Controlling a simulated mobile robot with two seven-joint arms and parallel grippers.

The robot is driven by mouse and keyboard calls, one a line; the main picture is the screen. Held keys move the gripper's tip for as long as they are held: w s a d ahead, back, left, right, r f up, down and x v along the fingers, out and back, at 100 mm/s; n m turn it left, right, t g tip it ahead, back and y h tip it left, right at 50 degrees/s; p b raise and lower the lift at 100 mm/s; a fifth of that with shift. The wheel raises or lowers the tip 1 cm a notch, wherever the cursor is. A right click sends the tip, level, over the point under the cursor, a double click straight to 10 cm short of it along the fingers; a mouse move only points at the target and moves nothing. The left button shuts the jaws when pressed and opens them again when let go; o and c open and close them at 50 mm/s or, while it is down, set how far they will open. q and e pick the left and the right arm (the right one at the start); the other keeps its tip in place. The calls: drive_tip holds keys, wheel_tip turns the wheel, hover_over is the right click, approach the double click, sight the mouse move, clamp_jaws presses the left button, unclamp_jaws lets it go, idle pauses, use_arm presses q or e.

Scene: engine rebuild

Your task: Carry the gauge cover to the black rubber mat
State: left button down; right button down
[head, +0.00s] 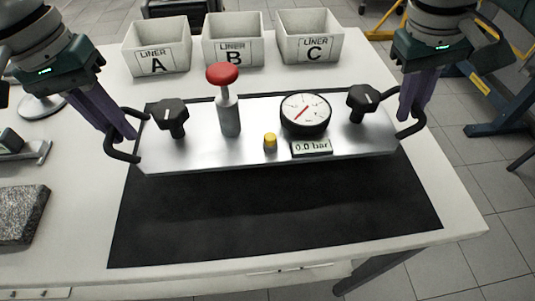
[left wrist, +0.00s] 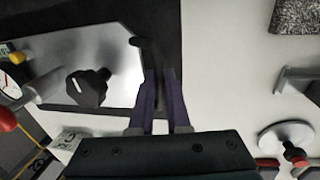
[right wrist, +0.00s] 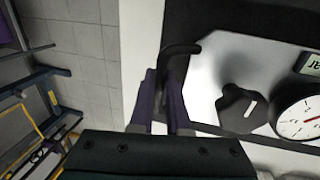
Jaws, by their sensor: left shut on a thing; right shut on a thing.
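The gauge cover (head: 190,154) is a silver plate with a black handle at each end, two black knobs, a red-topped post, a yellow button, a round gauge and a "0.0 bar" display. It is over the far part of the black rubber mat (head: 270,220), and a dark shadow lies in front of it. My left gripper (head: 128,136) is shut on the left handle, also seen in the left wrist view (left wrist: 150,60). My right gripper (head: 408,118) is shut on the right handle, also seen in the right wrist view (right wrist: 177,50). I cannot tell the plate's exact height above the mat.
White bins A (head: 157,62), B (head: 233,52) and C (head: 310,50) stand behind the cover. A speckled stone block (head: 22,215) lies at the left of the white table (head: 75,235). The near part of the mat is clear.

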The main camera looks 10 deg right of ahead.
use_arm(q)
drive_tip(key=shift+d+f, duration=0.1)
drive_tip(key=shift+f, duration=0.35)
use_arm(e)
drive_tip(key=shift+f, duration=0.45)
use_arm(q)
drive_tip(key=shift+f+b, duration=0.2)
drive_tip(key=shift+b, duration=0.1)
use_arm(e)
drive_tip(key=shift+f, duration=0.2)
